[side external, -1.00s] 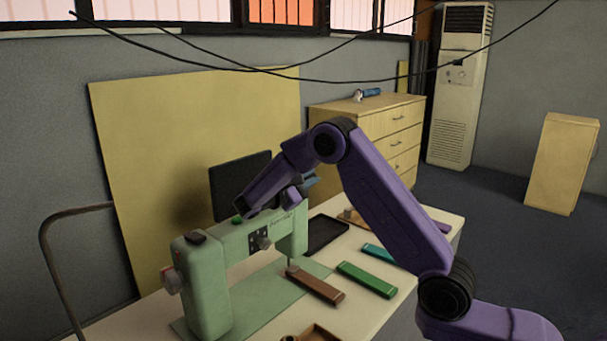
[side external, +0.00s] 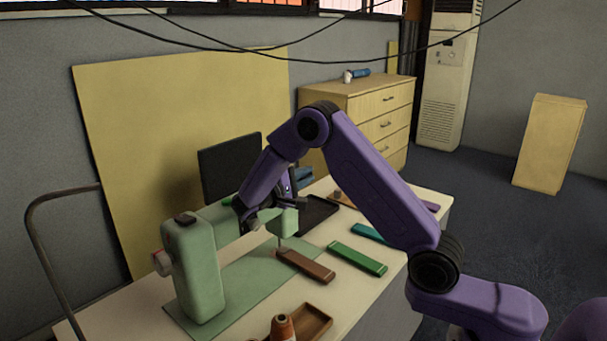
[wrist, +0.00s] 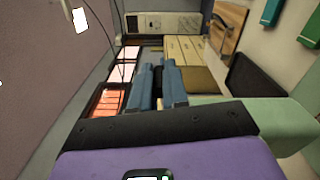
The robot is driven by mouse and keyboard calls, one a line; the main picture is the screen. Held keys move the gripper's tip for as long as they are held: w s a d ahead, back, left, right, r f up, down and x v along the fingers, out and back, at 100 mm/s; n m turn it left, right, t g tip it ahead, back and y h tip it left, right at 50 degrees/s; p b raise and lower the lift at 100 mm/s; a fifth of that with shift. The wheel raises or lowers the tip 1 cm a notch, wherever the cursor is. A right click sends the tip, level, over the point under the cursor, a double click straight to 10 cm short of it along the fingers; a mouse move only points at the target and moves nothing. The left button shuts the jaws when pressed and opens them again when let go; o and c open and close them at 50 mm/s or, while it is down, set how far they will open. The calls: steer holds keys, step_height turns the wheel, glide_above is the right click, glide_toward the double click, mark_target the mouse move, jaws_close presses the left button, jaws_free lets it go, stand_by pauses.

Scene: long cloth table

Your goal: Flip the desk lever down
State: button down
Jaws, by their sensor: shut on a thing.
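My gripper (side external: 303,178) is beyond the pale green sewing machine (side external: 200,265), its blue fingers pointing away towards the drawers. In the wrist view my gripper (wrist: 159,84) has its fingers close together, with a small dark thing (wrist: 158,82) between them that I cannot identify. My wrist hangs over the sewing machine's arm and hides part of its front. A pale knob (side external: 254,225) shows just below my wrist.
A brown bar (side external: 306,266), a green bar (side external: 357,259) and a teal bar (side external: 369,233) lie right of the machine. A black tray (side external: 316,212) and dark monitor (side external: 229,168) stand behind. A bottle (side external: 282,327) and wooden tray (side external: 312,322) are in front. Cables hang above.

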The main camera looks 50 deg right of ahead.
steer(key=shift+a+f, duration=0.1)
stand_by(0.3)
steer(key=c, duration=1.1)
jaws_free()
steer(key=a, duration=1.7)
steer(key=shift+a, duration=0.2)
steer(key=shift+s, duration=0.1)
steer(key=s+f+n+y, duration=0.1)
steer(key=s+n+y, duration=0.2)
steer(key=s+y, duration=0.3)
steer(key=s+d+f+n+y, duration=0.1)
steer(key=s+n+y, duration=0.3)
steer(key=s, duration=1.3)
steer(key=s+f+n+y, duration=0.1)
steer(key=s+n+y, duration=0.2)
steer(key=s+y, duration=0.5)
steer(key=shift+s+d+f, duration=0.1)
steer(key=shift+s+d, duration=0.1)
steer(key=shift+s, duration=0.9)
steer(key=shift+s+d+f, duration=0.1)
steer(key=shift+s+d, duration=0.1)
steer(key=shift+s, duration=0.9)
